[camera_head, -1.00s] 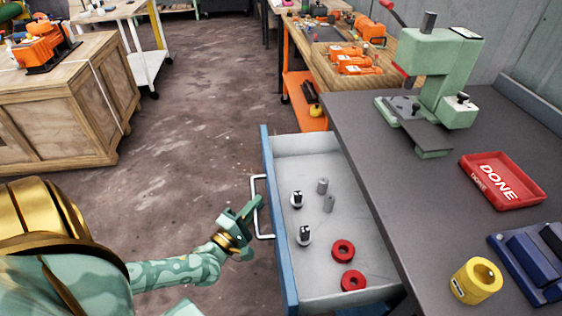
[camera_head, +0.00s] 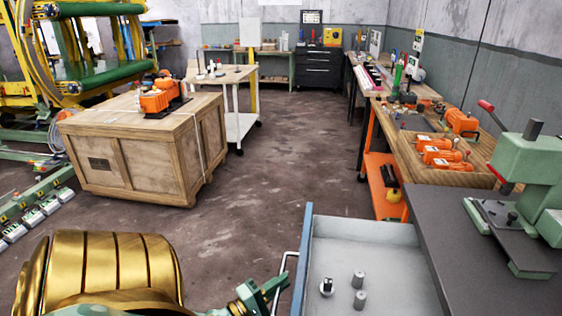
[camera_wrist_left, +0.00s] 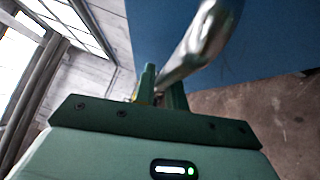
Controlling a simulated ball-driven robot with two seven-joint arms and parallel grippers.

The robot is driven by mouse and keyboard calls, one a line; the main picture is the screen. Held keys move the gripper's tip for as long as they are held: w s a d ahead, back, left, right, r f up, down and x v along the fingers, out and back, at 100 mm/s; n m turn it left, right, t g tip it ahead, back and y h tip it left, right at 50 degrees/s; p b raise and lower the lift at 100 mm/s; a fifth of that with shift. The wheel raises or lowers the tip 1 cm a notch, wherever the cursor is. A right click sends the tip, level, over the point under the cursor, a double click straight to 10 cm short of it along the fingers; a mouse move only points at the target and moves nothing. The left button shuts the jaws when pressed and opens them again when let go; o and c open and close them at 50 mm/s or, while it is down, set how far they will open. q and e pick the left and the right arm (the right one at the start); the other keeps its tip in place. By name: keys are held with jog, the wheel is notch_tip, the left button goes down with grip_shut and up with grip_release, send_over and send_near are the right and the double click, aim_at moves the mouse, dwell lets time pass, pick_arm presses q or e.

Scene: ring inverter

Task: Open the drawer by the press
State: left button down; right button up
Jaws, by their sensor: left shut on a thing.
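The drawer (camera_head: 365,231) under the grey workbench is pulled well out. Its blue front (camera_head: 304,250) faces left and carries a silver bar handle (camera_head: 280,266). My left gripper (camera_head: 268,291) is at this handle. In the left wrist view the silver handle (camera_wrist_left: 205,40) runs between the fingers (camera_wrist_left: 160,90), which are shut on it, with the blue drawer front (camera_wrist_left: 260,40) behind. The pale green press (camera_head: 530,190) stands on the workbench at right, partly cut off. My right gripper is not in view.
Grey pegs (camera_head: 358,279) and a black-topped part (camera_head: 326,288) stand in the drawer. A wooden crate (camera_head: 140,155) stands at left. An orange cart (camera_head: 385,185) and wooden bench (camera_head: 440,180) lie beyond the drawer. The floor (camera_head: 260,180) between is clear.

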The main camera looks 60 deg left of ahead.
pick_arm(q)
jog(key=c, duration=1.5)
grip_release()
jog(key=shift+o, duration=0.2)
jog(key=s+d+f+p, duration=0.1)
jog(key=s+f, duration=0.1)
jog(key=s, duration=1.4)
jog(key=shift+s+f, duration=0.15)
jog(key=shift+f, duration=0.05)
jog(key=shift+d, duration=0.1)
